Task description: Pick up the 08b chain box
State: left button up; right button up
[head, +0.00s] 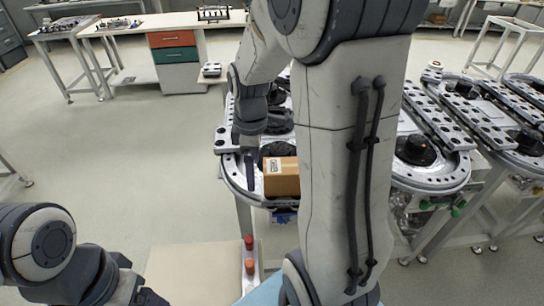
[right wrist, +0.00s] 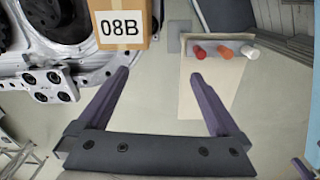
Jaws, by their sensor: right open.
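The 08b chain box (head: 283,182) is a small brown cardboard box with a white label, on the near edge of the ring track (head: 236,186). In the right wrist view the box (right wrist: 122,36) shows its "08B" label at the top, beyond the fingertips and nearer the left finger. My right gripper (head: 250,165) is beside the box on its left in the head view. In the right wrist view the right gripper (right wrist: 158,75) is open, with nothing between its fingers. My left gripper (head: 140,292) is partly in view at the lower left; its jaws are unclear.
A pale surface (head: 195,272) with red and orange knobs (head: 249,256) lies in front of the track. More track (head: 430,172) with dark round parts runs to the right, partly hidden by my right arm. A workbench (head: 160,25) stands at the back left. The left floor is open.

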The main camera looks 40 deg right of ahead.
jog(key=p, duration=0.1)
send_over(284, 166)
jog(key=shift+a+r+n, duration=0.15)
jog(key=shift+a+n, duration=0.15)
jog(key=shift+n, duration=0.1)
jog(key=f, duration=0.4)
jog(key=shift+d+f, duration=0.25)
jog(key=shift+d+f+p, duration=0.15)
jog(key=shift+f+p, duration=0.3)
jog(key=shift+f, duration=1.1)
jog(key=shift+d+f+p, duration=0.15)
jog(key=shift+f+p, duration=0.3)
jog(key=shift+f, duration=1.05)
jog(key=shift+c, duration=0.3)
jog(key=shift+r, duration=0.1)
grip_shut()
